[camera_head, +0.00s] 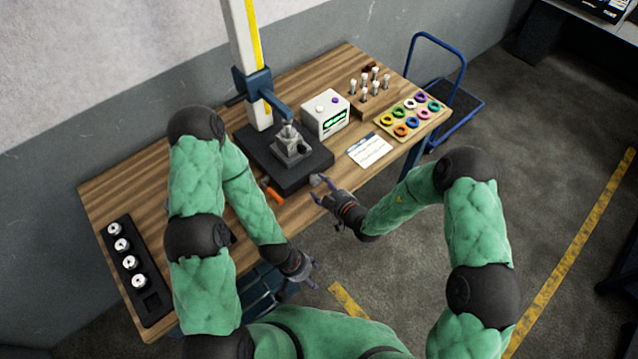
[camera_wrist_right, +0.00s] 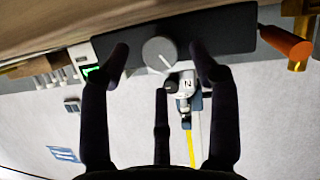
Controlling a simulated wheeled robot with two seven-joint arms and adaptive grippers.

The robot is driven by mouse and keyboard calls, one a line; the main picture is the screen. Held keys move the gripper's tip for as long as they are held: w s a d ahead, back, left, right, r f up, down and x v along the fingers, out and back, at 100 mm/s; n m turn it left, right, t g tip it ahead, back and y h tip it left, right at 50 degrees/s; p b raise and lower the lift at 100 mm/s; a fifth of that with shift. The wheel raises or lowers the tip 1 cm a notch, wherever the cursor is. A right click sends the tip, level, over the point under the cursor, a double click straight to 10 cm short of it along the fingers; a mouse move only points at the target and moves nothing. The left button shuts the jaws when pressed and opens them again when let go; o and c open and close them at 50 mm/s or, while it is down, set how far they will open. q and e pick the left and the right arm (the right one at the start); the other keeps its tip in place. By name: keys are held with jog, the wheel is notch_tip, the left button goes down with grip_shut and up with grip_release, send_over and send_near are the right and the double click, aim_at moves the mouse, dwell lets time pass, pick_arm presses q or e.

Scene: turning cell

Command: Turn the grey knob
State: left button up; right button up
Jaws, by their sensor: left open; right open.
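In the head view the knob (camera_head: 316,180) shows small at the front edge of the black base (camera_head: 262,160). My right gripper (camera_head: 322,191) is open just in front of it. My left gripper (camera_head: 313,272) is open and empty, low in front of the table, away from the knob.
A vise-like fixture (camera_head: 290,147) stands on the base, under a column. An orange-handled tool (camera_head: 273,193) lies left of the knob. A white display box (camera_head: 325,115), a card (camera_head: 369,150) and a tray of coloured rings (camera_head: 418,113) are at right. A black rack (camera_head: 128,282) is far left.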

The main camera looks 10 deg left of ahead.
aim_at(317, 183)
jog(key=shift+x, duration=1.6)
jog(key=shift+s, duration=0.1)
jog(key=c, duration=1.1)
jog(key=shift+f, duration=0.1)
jog(key=shift+s, duration=0.1)
